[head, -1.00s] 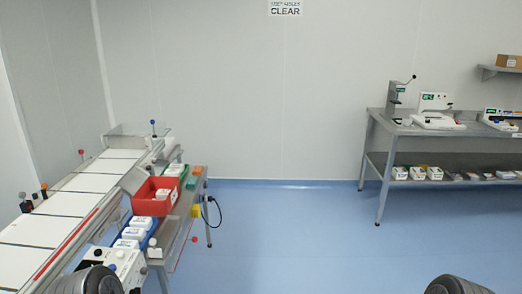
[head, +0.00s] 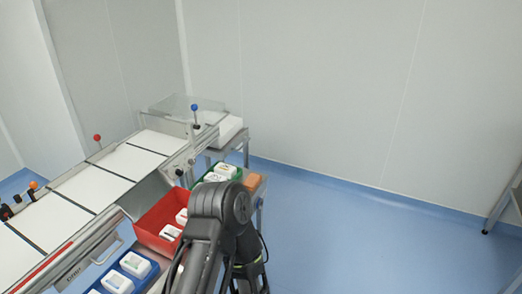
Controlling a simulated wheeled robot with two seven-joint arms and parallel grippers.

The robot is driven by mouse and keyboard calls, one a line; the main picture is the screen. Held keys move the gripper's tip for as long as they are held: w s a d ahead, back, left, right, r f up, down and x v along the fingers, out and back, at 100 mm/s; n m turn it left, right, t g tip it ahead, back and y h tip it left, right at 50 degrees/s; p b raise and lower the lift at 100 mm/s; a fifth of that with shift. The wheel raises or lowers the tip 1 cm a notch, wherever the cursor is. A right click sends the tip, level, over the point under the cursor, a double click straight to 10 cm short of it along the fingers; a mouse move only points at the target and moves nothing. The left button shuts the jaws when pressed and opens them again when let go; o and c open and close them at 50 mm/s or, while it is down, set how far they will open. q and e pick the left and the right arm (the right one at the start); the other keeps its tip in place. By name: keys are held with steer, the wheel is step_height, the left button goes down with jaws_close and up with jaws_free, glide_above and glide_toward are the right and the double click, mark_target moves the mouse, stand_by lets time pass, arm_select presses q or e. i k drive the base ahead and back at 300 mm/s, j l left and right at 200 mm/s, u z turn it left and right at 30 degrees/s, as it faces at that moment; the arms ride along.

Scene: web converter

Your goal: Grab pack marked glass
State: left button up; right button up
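Several white packs with small dark marks lie in bins beside the conveyor. Packs (head: 135,264) sit in the blue bin (head: 153,273), more packs (head: 171,232) in the red bin (head: 158,216), and others (head: 225,170) in the green bin (head: 200,181) farther back. The marks are too small to read, so I cannot tell which pack is marked glass. My dark arm rises in front of the bins and hides part of the red bin and the bench. Neither gripper's fingers can be made out in the head view.
The white-topped conveyor (head: 94,187) runs along the left, with a blue-knobbed lever (head: 194,108) and a red-knobbed one (head: 97,138). An orange block (head: 254,181) lies beside the green bin.

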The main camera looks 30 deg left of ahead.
mark_target(210, 177)
steer(key=i+l+u, duration=0.15)
steer(key=i+u, duration=0.25)
steer(key=i, duration=0.25)
steer(key=i+l+u, duration=0.35)
steer(key=i, duration=0.25)
steer(key=i+l+u, duration=0.4)
steer(key=i+l, duration=0.1)
steer(key=i, duration=0.1)
